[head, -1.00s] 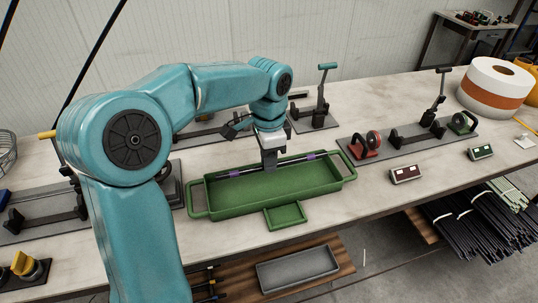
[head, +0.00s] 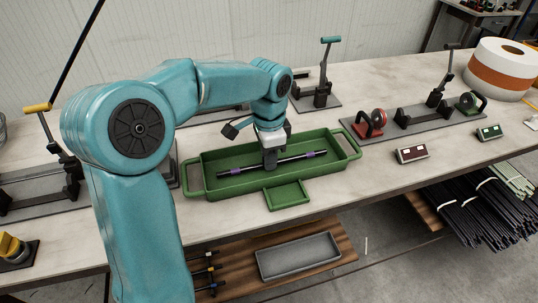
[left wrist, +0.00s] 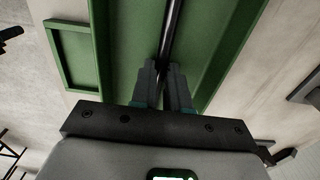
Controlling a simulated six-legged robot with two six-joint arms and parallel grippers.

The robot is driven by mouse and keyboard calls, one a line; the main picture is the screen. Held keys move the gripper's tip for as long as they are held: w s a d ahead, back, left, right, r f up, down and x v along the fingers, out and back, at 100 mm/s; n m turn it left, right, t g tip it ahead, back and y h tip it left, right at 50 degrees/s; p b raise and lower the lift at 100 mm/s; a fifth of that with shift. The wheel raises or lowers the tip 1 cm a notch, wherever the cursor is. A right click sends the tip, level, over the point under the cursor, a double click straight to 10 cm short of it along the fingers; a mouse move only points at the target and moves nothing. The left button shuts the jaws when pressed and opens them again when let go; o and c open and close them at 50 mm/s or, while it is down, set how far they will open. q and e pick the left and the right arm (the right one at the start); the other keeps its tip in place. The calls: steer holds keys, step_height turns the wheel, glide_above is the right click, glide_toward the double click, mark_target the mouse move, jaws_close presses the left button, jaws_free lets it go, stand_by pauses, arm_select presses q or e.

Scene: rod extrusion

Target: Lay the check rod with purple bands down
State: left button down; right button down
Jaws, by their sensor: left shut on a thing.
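The check rod (head: 305,156) is black with purple bands and lies lengthwise over the green tray (head: 195,178) in the head view. My left gripper (head: 270,163) points down into the tray and is shut around the rod's middle. In the left wrist view the rod (left wrist: 171,35) runs up from between the two fingers (left wrist: 164,85), with the tray floor (left wrist: 120,40) behind it. I cannot tell whether the rod touches the floor. My right gripper is in neither view.
A small green side tray (head: 289,194) adjoins the front of the tray. Lever fixtures stand behind and to the right, including one with a teal handle (head: 326,75). Two small display boxes (head: 411,154) sit at the right. A grey bin (head: 298,256) is on the shelf below.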

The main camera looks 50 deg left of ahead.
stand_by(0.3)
arm_select(q)
steer(key=c, duration=1)
jaws_free()
steer(key=shift+c, duration=0.2)
step_height(320, 180, up, 16)
steer(key=p, duration=0.3)
steer(key=shift+r, duration=0.15)
